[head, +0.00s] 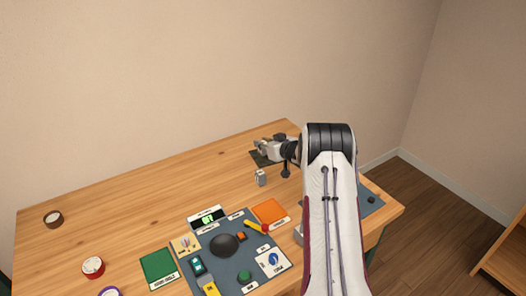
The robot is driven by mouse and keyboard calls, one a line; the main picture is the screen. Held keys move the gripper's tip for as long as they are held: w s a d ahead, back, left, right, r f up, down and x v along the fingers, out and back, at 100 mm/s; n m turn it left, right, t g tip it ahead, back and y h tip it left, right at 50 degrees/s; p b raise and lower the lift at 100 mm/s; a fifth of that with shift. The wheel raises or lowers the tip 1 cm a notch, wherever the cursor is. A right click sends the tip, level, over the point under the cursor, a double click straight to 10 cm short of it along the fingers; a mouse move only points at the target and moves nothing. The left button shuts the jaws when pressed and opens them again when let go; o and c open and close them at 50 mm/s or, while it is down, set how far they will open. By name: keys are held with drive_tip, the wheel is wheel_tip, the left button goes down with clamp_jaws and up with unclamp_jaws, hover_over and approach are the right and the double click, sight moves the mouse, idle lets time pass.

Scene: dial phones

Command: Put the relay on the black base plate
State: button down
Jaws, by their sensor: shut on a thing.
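My gripper (264,148) is at the back of the table, reaching left over a dark plate (256,160) that appears to be the black base plate. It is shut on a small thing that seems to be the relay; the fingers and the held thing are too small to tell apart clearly. My gripper hides much of the plate, and I cannot tell whether the held thing touches it. A small grey metallic block (261,179) stands on the wood just in front of the plate, apart from the gripper.
A dark grey mat (216,264) with several parts and labels lies at front centre. An orange pad (270,211) and a green pad (158,266) flank it. Tape rolls (93,267) are at left. My arm covers the right side. The back left wood is clear.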

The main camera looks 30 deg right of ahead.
sight(263, 151)
drive_tip(key=shift+f, duration=1.8)
drive_tip(key=shift+f, duration=0.15)
drive_tip(key=c, duration=1.8)
unclamp_jaws()
drive_tip(key=shift+v, duration=6.05)
